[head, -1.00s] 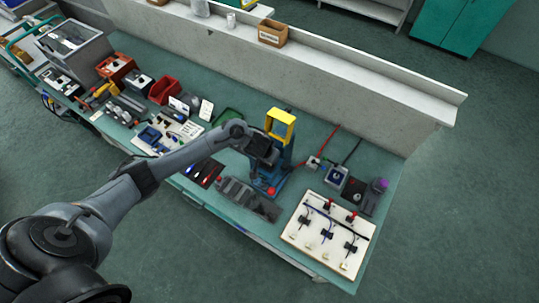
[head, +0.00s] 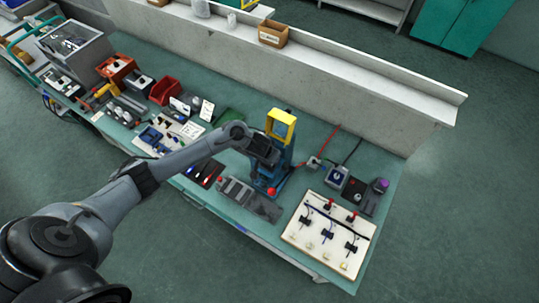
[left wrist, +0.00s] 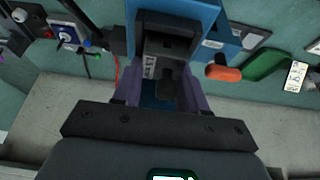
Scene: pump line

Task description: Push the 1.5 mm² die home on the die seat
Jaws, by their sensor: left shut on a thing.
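My left gripper (head: 267,152) is at the blue press (head: 268,182), just below its yellow frame (head: 281,122). In the left wrist view its two purple-grey fingers (left wrist: 162,95) are shut on a dark grey die (left wrist: 172,45) with a small pale label turned sideways, too small to read surely. The die lies against the blue press body (left wrist: 205,12). The die seat is hidden behind the die and fingers, so I cannot tell how deep the die sits. My right gripper is not in view.
A red knob (head: 271,191) stands at the press's front, beside a grey fixture (head: 247,197). A cream board (head: 330,235) with wired parts is to the right. A small blue-grey device (head: 337,176) stands behind it. Trays, red bins and tools fill the bench's left. A low wall runs behind.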

